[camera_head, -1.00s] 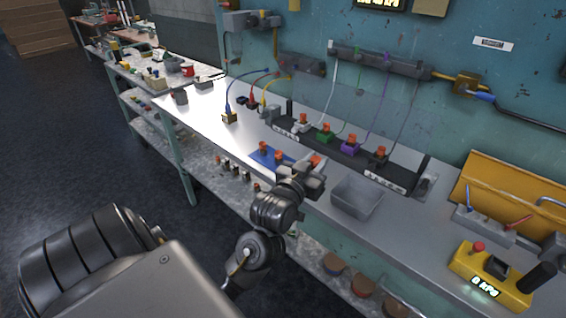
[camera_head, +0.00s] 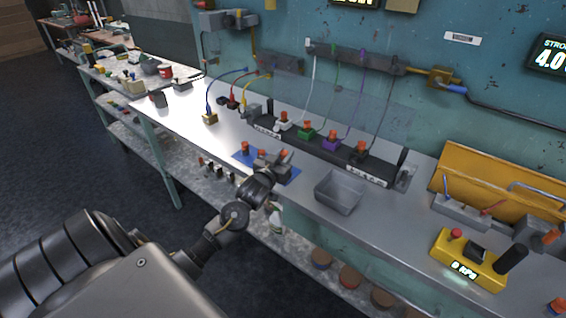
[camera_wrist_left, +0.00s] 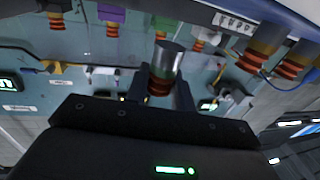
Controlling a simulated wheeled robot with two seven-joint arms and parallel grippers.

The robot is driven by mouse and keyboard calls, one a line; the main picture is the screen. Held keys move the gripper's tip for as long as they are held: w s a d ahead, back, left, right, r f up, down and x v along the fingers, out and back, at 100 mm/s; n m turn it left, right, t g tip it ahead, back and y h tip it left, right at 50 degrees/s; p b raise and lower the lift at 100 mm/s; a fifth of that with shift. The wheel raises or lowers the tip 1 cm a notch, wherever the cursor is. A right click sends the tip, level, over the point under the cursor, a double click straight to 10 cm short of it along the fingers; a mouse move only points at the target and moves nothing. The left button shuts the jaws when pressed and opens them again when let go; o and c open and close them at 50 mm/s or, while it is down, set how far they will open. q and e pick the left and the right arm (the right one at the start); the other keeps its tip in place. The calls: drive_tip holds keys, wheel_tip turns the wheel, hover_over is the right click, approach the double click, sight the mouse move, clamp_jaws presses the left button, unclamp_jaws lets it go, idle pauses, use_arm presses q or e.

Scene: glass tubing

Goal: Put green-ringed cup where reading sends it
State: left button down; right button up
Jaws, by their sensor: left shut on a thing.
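My left gripper (camera_head: 276,163) is over the blue mat (camera_head: 241,155) at the bench front. In the left wrist view its fingers (camera_wrist_left: 160,92) are shut on a cup (camera_wrist_left: 166,60) with a grey metal body and red-orange bellows. A yellowish-green band shows on it, but its exact ring colour is unclear. Another orange cup (camera_head: 245,147) stands on the mat's left part. Two similar cups (camera_wrist_left: 258,50) show at the right of the wrist view. The yellow gauge box (camera_head: 467,260) reads 0 kPa. My right gripper is out of view.
Behind the mat a black rack (camera_head: 370,171) carries white, green (camera_head: 305,134), purple (camera_head: 331,144) and dark blocks with orange cups. An empty grey tray (camera_head: 340,194) stands right of the mat. A wall display (camera_head: 550,58) reads "4.0", cut off by the frame edge.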

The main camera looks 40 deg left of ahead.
use_arm(q)
drive_tip(key=shift+w+a+f+p, duration=0.1)
drive_tip(key=shift+a+f+p, duration=0.1)
drive_tip(key=shift+f, duration=0.6)
drive_tip(key=shift+w+a+f+p, duration=0.1)
drive_tip(key=shift+f+p, duration=0.1)
drive_tip(key=shift+f, duration=0.9)
drive_tip(key=shift+f, duration=0.15)
drive_tip(key=c, duration=1.2)
unclamp_jaws()
drive_tip(key=shift+s, duration=0.1)
drive_tip(key=shift+b+v, duration=0.8)
drive_tip(key=shift+v, duration=5.15)
